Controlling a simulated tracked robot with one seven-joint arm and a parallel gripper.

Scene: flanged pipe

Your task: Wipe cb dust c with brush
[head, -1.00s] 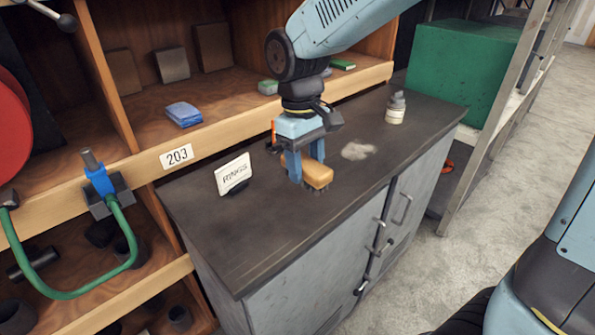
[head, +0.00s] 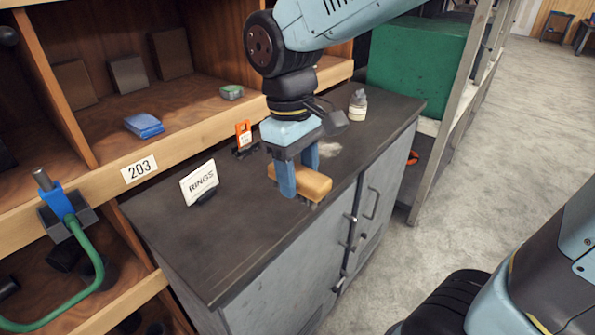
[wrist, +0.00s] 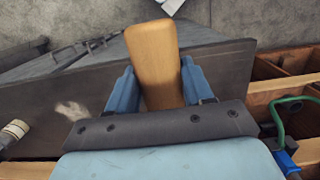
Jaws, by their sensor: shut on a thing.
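My gripper (head: 299,180) is shut on a brush (head: 308,184) with a tan wooden back and dark bristles below. It holds the brush over the front part of the dark cabinet top (head: 240,225); whether the bristles touch the top I cannot tell. In the wrist view the wooden back (wrist: 153,62) sits between the two blue fingers. A pale dust patch (head: 328,149) lies on the top behind and to the right of the brush, partly hidden by my gripper. The dust (wrist: 73,110) also shows in the wrist view, left of the fingers, apart from the brush.
A white-capped bottle (head: 358,106) stands beyond the dust. A RINGS sign (head: 199,184) stands on the left and an orange tag (head: 243,135) at the back. A wooden shelf with a blue pack (head: 144,125) borders the rear.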

